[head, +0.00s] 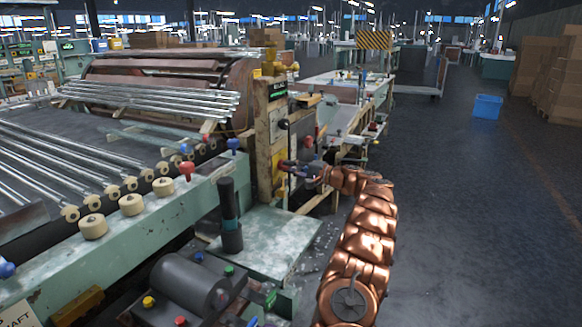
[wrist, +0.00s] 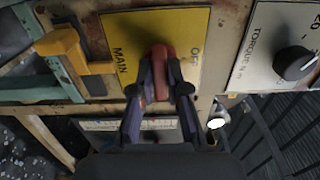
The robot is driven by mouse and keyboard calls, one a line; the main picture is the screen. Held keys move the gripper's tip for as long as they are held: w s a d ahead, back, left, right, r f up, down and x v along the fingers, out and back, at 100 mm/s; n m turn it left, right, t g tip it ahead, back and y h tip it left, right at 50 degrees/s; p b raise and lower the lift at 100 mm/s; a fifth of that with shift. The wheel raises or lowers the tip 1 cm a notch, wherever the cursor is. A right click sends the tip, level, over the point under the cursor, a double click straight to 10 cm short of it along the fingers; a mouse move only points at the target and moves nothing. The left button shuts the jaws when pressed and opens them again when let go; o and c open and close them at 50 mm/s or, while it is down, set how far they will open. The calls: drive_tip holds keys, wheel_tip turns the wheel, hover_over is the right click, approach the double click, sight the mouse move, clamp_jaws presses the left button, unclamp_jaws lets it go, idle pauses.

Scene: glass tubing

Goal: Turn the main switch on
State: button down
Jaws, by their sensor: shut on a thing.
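The main switch has a red handle (wrist: 160,62) on a yellow plate (wrist: 132,30) lettered MAIN and OFF in the wrist view. The lettering runs sideways in that picture, with MAIN left of the handle and OFF right of it. My gripper (wrist: 163,90) is shut on the red handle, one finger on each side. The fingers and the handle hide part of the plate. In the head view my gripper (head: 300,170) is at the side of the cream machine post (head: 264,150), where the switch is small and partly hidden.
In the wrist view a torque dial (wrist: 295,64) is on a white plate to the right, and an orange-yellow block (wrist: 62,45) juts out at left. A green table (head: 270,240) lies below my gripper in the head view.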

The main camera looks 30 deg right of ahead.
drive_tip(key=c, duration=1.2)
unclamp_jaws()
drive_tip(key=shift+o, duration=0.2)
drive_tip(key=v, duration=1.2)
drive_tip(key=shift+f, duration=0.1)
